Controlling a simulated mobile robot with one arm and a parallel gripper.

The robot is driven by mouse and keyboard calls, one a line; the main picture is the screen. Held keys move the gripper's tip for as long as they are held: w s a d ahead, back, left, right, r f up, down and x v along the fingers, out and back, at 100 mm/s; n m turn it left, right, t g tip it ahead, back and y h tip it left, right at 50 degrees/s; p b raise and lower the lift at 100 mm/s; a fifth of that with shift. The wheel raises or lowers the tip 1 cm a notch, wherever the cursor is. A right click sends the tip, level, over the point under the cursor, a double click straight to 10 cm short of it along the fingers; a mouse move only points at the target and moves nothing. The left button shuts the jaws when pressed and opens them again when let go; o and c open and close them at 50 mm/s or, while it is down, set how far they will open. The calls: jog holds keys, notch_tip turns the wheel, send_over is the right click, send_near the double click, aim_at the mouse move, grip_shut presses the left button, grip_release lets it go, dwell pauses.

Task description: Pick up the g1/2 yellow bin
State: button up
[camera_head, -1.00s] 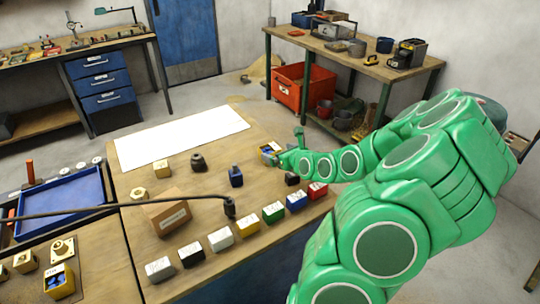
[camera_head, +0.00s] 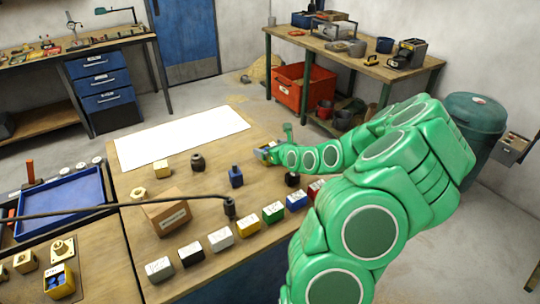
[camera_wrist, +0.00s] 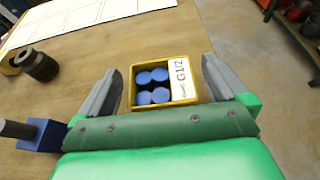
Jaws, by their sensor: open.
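The G1/2 yellow bin (camera_wrist: 176,64) shows in the wrist view, with several blue round pieces (camera_wrist: 152,85) inside and a white label reading G1/2 (camera_wrist: 181,77). It sits on the wooden table. My gripper (camera_wrist: 161,78) is open, with one grey finger to the left of the bin and one to the right, near its front end. I cannot tell whether either finger touches it. In the head view the bin (camera_head: 268,147) is small and partly hidden by my gripper (camera_head: 270,154).
A blue fixture (camera_wrist: 38,133) and a dark round part (camera_wrist: 38,64) stand left of my gripper. A white sheet (camera_head: 182,138) lies at the back of the table. Several coloured boxes (camera_head: 249,224) line the front edge. The table's right edge is close to the bin.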

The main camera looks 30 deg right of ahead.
jog(key=shift+w+f, duration=0.25)
jog(key=shift+w, duration=0.4)
jog(key=c, duration=1)
